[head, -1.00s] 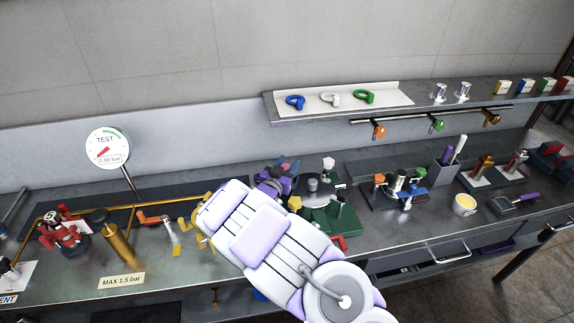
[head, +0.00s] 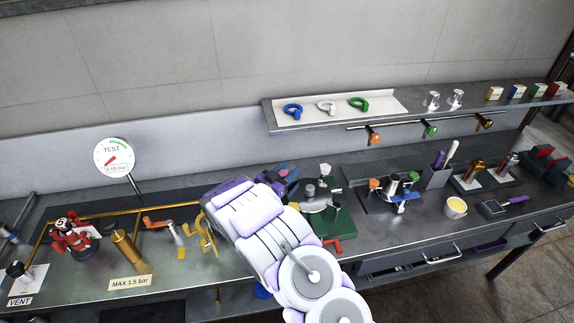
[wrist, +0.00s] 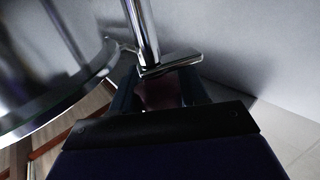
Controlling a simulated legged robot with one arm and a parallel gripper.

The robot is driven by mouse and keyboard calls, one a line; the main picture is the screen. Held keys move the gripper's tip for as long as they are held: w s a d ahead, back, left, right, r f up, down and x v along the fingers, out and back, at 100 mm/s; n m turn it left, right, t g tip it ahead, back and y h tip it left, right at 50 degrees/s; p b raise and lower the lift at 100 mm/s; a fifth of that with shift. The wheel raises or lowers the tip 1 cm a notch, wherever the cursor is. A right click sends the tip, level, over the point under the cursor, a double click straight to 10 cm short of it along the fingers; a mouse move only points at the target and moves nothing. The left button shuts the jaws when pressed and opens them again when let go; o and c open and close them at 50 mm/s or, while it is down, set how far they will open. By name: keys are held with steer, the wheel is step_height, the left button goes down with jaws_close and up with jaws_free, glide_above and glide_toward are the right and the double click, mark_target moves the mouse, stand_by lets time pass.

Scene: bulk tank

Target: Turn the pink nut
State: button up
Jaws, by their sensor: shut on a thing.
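In the wrist view, my gripper (wrist: 163,95) is shut on a dim, dark pinkish piece (wrist: 162,92), which appears to be the pink nut. A shiny metal rod (wrist: 142,35) and a flat metal plate (wrist: 172,63) stand just beyond it. Shadow hides the nut's outline and the exact jaw contact. In the head view, my pale arm covers the work spot, and neither the fingertips nor the nut can be made out there.
A large curved metal rim (wrist: 60,105) is close on the left in the wrist view. In the head view, a test gauge (head: 114,157) stands at the left. A green-based fixture (head: 335,222) is right of my arm. A shelf (head: 400,118) hangs above the bench.

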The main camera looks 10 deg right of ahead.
steer(key=shift+a+r+m+g+h+p, duration=0.1)
steer(key=shift+r+m+g+h+p, duration=0.05)
steer(key=shift+m+g+h+p, duration=0.85)
steer(key=o, duration=1)
steer(key=shift+a, duration=0.1)
steer(key=shift+c, duration=0.2)
steer(key=shift+r+p, duration=0.3)
step_height(320, 180, up, 3)
steer(key=shift+r+p, duration=0.1)
steer(key=shift+p, duration=0.2)
steer(key=s, duration=1.6)
steer(key=shift+a+r+p, duration=0.15)
steer(key=shift+r+p, duration=0.25)
